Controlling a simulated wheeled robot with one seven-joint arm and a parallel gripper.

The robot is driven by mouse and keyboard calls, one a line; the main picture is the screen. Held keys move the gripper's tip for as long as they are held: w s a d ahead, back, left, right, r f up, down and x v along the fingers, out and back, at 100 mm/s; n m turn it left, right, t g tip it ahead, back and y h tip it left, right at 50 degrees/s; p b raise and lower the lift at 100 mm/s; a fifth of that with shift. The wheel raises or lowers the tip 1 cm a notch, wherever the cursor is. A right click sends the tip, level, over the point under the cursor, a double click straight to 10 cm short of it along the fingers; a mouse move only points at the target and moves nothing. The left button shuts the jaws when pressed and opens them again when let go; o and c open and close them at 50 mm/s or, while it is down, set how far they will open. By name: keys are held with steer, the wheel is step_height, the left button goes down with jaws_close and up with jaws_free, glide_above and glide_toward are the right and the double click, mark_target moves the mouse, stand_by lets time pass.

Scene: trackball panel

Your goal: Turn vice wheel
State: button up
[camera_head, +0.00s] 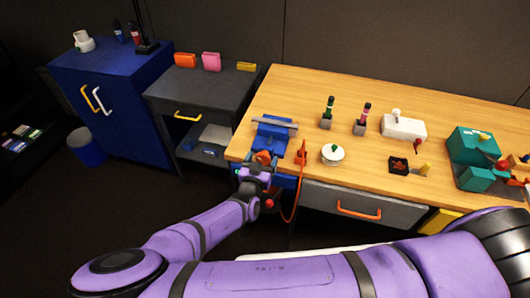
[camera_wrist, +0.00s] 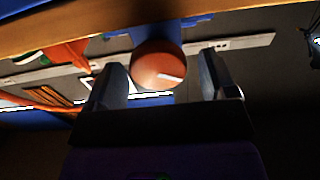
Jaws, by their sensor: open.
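The blue vice (camera_head: 272,133) sits at the left front corner of the wooden workbench, with grey jaws across its top. In the head view my gripper (camera_head: 263,160) is at the vice's front, and an orange-red part shows there. In the wrist view a round orange-red knob (camera_wrist: 158,66), which looks like the vice wheel, has a pale mark on it. My gripper (camera_wrist: 163,80) is open, with one finger on each side of the knob. I cannot tell whether either finger touches it. The vice body is mostly hidden in the wrist view.
An orange tool (camera_head: 301,153) with a hanging cable stands right of the vice. A white round item (camera_head: 333,154) stands farther right on the workbench (camera_head: 300,90). A drawer with an orange handle (camera_head: 359,209) is below the edge. A grey cabinet (camera_head: 205,95) stands at left.

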steer(key=shift+w, duration=0.1)
steer(key=shift+c, duration=0.2)
steer(key=c, duration=0.8)
steer(key=shift+c, duration=0.2)
steer(key=shift+m, duration=0.4)
steer(key=shift+d+m, duration=0.15)
steer(key=shift+m, duration=2.35)
steer(key=o, duration=0.9)
